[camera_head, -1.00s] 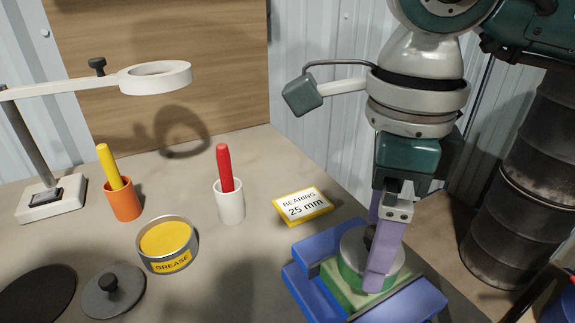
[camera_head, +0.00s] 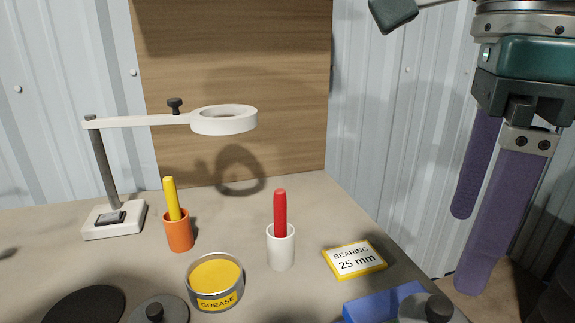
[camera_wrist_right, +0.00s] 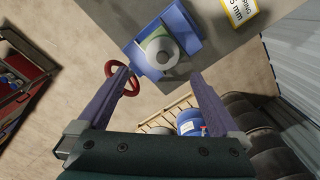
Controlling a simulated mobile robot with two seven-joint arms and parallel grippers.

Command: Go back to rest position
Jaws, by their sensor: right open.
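My right gripper (camera_head: 466,252) is raised at the right side of the head view, with its two purple fingers apart and nothing between them. In the right wrist view my right gripper (camera_wrist_right: 159,74) is also open and empty. Beyond its fingertips is a blue fixture (camera_wrist_right: 190,25) holding a grey round part (camera_wrist_right: 158,54) on a green piece. In the head view the blue fixture (camera_head: 385,299) and the grey round part (camera_head: 425,312) are cut off at the bottom edge, apart from the gripper. My left gripper is not in view.
On the grey table stand a magnifier lamp (camera_head: 224,127), an orange cup (camera_head: 178,238) with a yellow stick, a white cup (camera_head: 281,252) with a red stick, a grease tin (camera_head: 216,303) and a bearing sign (camera_head: 353,261).

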